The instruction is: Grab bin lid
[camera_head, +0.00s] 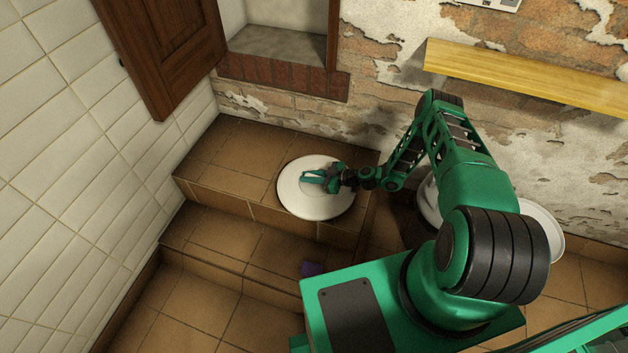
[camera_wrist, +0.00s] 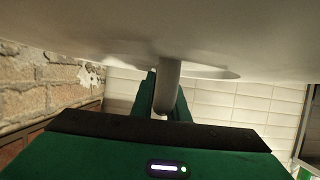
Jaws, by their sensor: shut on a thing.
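The bin lid (camera_head: 298,205) is a white round disc over the upper tiled step in the head view. I cannot tell whether it touches the step. In the wrist view its pale face (camera_wrist: 70,55) fills the top of the picture, and its short handle (camera_wrist: 168,82) sticks out from it. My gripper (camera_head: 313,177) is over the lid's middle, its green fingers shut on the handle. In the wrist view my gripper (camera_wrist: 166,100) has its fingers against the handle, one partly hidden behind it. The lid's far side is hidden.
Another white round thing (camera_head: 545,232) stands at right, partly behind my arm. A wooden shutter (camera_head: 170,55) hangs open at upper left, and a yellow shelf (camera_head: 530,78) juts from the brick wall. The left steps are clear.

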